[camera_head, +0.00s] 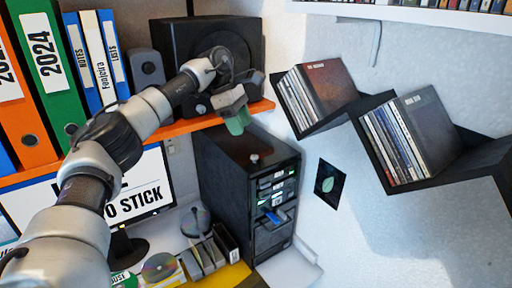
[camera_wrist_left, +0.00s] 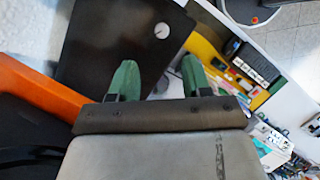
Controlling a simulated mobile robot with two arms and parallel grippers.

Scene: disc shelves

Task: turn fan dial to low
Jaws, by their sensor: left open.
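A small pale round dial (camera_head: 254,158) sits on the top face of a black computer tower (camera_head: 222,190). In the left wrist view the dial (camera_wrist_left: 161,31) is a white disc with a thin mark, on the tower's dark top (camera_wrist_left: 100,50). My left gripper (camera_head: 237,122) is above the tower, to the upper left of the dial in the head view, and apart from it. Its green fingertips (camera_wrist_left: 158,75) are spread with nothing between them. The dial lies beyond the fingertips in the wrist view. My right gripper is in neither view.
An orange shelf (camera_head: 190,126) with binders (camera_head: 50,60) and a black speaker (camera_head: 250,45) is close to the left gripper. Disc shelves (camera_head: 375,150) hang on the right wall. Discs (camera_head: 160,267) and a monitor (camera_head: 140,190) are on the desk left of the tower.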

